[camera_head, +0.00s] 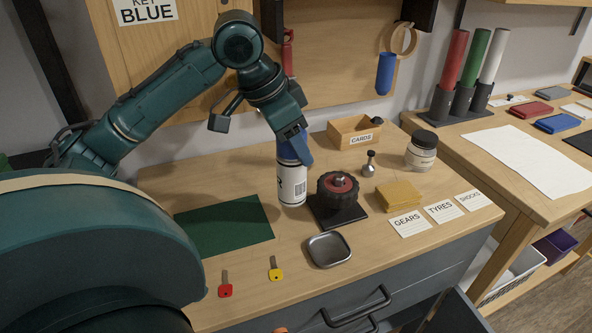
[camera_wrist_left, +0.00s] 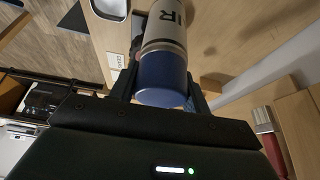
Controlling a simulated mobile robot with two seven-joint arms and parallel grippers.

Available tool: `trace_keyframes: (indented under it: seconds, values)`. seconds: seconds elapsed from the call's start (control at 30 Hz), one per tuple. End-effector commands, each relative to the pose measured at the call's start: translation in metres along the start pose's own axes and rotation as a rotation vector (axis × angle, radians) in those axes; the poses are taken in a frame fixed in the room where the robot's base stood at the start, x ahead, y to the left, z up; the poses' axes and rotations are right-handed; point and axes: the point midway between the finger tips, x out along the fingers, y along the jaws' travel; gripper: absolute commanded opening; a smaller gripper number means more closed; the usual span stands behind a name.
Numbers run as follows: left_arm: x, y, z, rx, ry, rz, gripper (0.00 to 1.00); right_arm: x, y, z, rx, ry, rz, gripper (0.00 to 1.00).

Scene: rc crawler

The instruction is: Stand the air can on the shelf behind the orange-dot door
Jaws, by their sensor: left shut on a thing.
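In the left wrist view the can (camera_wrist_left: 165,38) sits between the fingers of the gripper (camera_wrist_left: 163,90). A small orange spot (camera_head: 280,330) shows on the grey cabinet front at the bottom edge; its door and shelf are not visible. My right gripper is not in view.
A wheel on a black stand (camera_head: 338,199) is close right of the can. A green mat (camera_head: 224,227) is left. Dark handles (camera_head: 357,308) project from the cabinet front.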

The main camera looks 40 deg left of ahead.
Motion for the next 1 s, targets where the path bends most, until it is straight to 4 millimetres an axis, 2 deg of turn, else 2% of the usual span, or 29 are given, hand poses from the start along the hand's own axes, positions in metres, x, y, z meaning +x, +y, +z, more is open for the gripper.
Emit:
trace_keyframes:
  seconds: [0.3, 0.73, 0.77, 1.0]
  values:
    - [0.038, 0.0, 0.017, -0.001, 0.0, -0.001, 0.05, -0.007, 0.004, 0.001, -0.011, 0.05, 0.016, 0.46]
    - [0.043, 0.0, 0.019, -0.001, 0.002, -0.001, 0.05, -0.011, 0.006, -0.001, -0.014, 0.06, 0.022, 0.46]
    - [0.042, 0.001, 0.019, 0.0, 0.002, -0.001, 0.49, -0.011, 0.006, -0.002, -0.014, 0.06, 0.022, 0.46]
    - [0.042, 0.0, 0.019, -0.001, 0.001, -0.001, 0.69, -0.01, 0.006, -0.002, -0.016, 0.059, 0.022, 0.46]
